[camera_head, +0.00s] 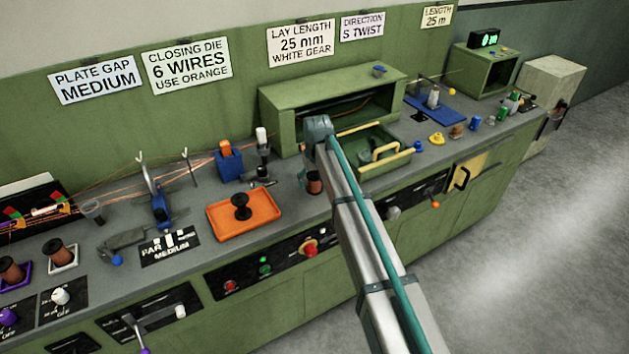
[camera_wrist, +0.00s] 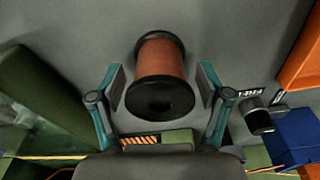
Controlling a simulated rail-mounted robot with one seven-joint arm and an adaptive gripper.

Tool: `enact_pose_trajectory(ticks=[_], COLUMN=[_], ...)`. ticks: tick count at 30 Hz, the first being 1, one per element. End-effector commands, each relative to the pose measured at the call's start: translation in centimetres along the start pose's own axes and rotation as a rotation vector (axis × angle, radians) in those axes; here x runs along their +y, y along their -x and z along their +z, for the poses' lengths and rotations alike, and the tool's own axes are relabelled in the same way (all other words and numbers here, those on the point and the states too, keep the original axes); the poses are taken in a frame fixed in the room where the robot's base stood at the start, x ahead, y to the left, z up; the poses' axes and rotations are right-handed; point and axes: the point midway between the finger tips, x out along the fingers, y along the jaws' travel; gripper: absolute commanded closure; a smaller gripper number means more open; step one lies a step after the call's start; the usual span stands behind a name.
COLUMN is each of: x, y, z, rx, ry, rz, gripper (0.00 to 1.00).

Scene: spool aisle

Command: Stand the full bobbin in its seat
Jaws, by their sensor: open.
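A full bobbin with copper-brown winding and black flanges (camera_wrist: 160,58) stands on the grey bench in the wrist view. It also shows in the head view (camera_head: 314,182), partly hidden by my arm. My gripper (camera_wrist: 162,84) is open, with one finger on each side of the bobbin and a visible gap at both. Two other wound bobbins (camera_head: 11,269) (camera_head: 56,251) stand at the left, in a purple holder (camera_head: 22,284) and a white holder (camera_head: 73,264). I cannot tell which seat belongs to the full bobbin.
An orange tray (camera_head: 270,224) with an empty black spool (camera_head: 241,204) lies left of the bobbin. A green open-fronted housing (camera_head: 292,101) stands behind my arm, with a green drawer (camera_head: 396,163) pulled out. A blue block (camera_head: 229,163) and small clamps stand nearby.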

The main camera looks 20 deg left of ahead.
Motion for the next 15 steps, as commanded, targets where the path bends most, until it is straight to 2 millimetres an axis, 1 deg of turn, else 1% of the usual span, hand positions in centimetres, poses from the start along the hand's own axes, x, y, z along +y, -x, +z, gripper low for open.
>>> enact_pose_trajectory(ticks=[4,14,15], x=[0.0,0.0,0.0], y=[0.0,0.03,0.04], z=[0.0,0.0,0.0], rx=[0.0,0.0,0.0], ry=[0.0,0.0,0.0], rz=[0.0,0.0,0.0], gripper=[0.23,0.78,0.85])
